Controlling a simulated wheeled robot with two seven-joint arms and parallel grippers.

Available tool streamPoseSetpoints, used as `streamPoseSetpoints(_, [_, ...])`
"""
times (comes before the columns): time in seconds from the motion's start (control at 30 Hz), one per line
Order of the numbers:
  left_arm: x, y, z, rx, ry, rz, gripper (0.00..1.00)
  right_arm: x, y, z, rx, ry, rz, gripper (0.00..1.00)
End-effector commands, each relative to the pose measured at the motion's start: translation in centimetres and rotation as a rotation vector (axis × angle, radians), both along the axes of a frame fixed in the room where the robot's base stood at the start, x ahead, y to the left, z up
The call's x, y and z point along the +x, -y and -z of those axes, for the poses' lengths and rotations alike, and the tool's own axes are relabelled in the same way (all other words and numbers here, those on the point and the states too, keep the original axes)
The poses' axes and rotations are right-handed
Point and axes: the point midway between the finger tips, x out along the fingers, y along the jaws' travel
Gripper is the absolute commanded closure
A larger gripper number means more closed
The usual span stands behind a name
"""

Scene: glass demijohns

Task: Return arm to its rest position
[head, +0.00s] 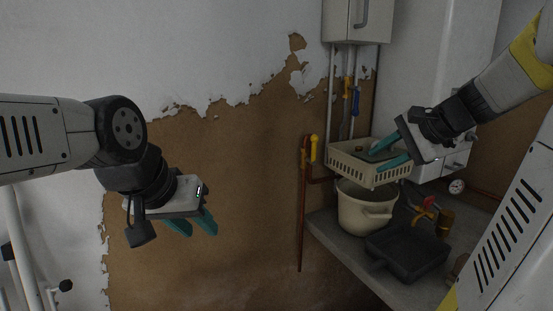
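My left gripper (192,226) hangs at the left in front of the bare brown wall patch, its teal fingers apart and pointing down, with nothing between them. My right gripper (388,153) reaches in from the upper right. Its two teal fingers are spread apart over the cream slotted basket (352,167), at its right side. I see nothing clamped between them, but whether they touch the basket is unclear. The basket is directly above a cream pot (365,213); whether it rests on the pot is unclear.
Pipes with yellow and blue valve handles (355,100) run down the wall behind. A wall cabinet (357,20) hangs above. Space around my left gripper looks clear.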

Motion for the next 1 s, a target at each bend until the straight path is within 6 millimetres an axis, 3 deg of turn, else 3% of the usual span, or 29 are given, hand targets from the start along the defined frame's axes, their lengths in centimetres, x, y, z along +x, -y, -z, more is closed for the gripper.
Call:
streamPoseSetpoints(0.03, [0.0,0.0,0.0,0.000,0.000,0.000,0.65,-2.3,-3.1,0.3,-0.094,0.007,-0.105,0.68])
streamPoseSetpoints(0.1, [0.0,0.0,0.0,0.000,0.000,0.000,0.65,-5.4,-6.1,1.3,-0.236,0.023,-0.245,0.68])
streamPoseSetpoints(0.2, [0.0,0.0,0.0,0.000,0.000,0.000,0.65,-9.7,-9.0,2.9,-0.438,0.064,-0.438,0.68])
streamPoseSetpoints(0.4, [0.0,0.0,0.0,0.000,0.000,0.000,0.65,-15.4,-11.0,5.5,-0.756,0.170,-0.726,0.68])
streamPoseSetpoints(0.6, [0.0,0.0,0.0,0.000,0.000,0.000,0.65,-17.2,-11.2,6.6,-0.891,0.225,-0.837,0.68])
streamPoseSetpoints(1.0, [0.0,0.0,0.0,0.000,0.000,0.000,0.65,-17.2,-11.2,6.7,-0.898,0.227,-0.842,0.68])
